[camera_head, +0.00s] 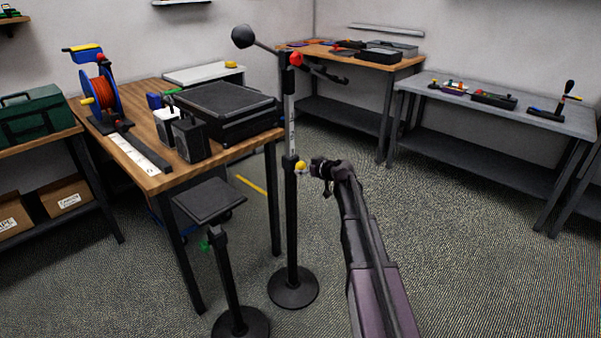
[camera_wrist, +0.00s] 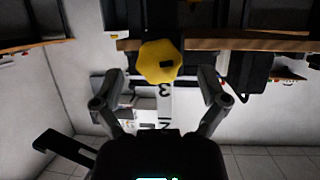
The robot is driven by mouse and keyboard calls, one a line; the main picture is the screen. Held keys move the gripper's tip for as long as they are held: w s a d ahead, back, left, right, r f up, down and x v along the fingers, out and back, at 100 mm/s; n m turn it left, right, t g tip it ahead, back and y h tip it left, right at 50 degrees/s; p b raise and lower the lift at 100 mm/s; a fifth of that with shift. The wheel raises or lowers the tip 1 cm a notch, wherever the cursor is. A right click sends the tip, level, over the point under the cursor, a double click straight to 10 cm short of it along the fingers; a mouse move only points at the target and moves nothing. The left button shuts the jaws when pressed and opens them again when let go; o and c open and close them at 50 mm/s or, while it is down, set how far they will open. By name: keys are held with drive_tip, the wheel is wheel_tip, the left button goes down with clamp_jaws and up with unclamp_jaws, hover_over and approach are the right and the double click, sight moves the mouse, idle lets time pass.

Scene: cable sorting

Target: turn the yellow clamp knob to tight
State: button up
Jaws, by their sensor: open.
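The yellow clamp knob (camera_head: 300,167) sits partway up a dark upright stand (camera_head: 291,215) with a round base. In the wrist view the yellow knob (camera_wrist: 160,60) shows its many-sided face, near the line between my two fingertips. A pale strip with numbers runs along the stand beside it. My gripper (camera_head: 316,169) is just right of the knob in the head view. In the wrist view my gripper (camera_wrist: 160,75) is open, one finger on each side of the knob, with clear gaps and no visible contact. How tight the knob is cannot be told.
A wooden table (camera_head: 150,180) with a cable reel (camera_head: 97,90) and black equipment (camera_head: 222,110) stands behind and left of the stand. A shorter stand (camera_head: 208,202) is at its front left. A grey bench (camera_head: 430,90) stands at the right. Floor right of my arm is clear.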

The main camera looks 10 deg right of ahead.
drive_tip(key=shift+b+x, duration=0.4)
drive_tip(key=shift+x, duration=1.05)
drive_tip(key=c, duration=1.2)
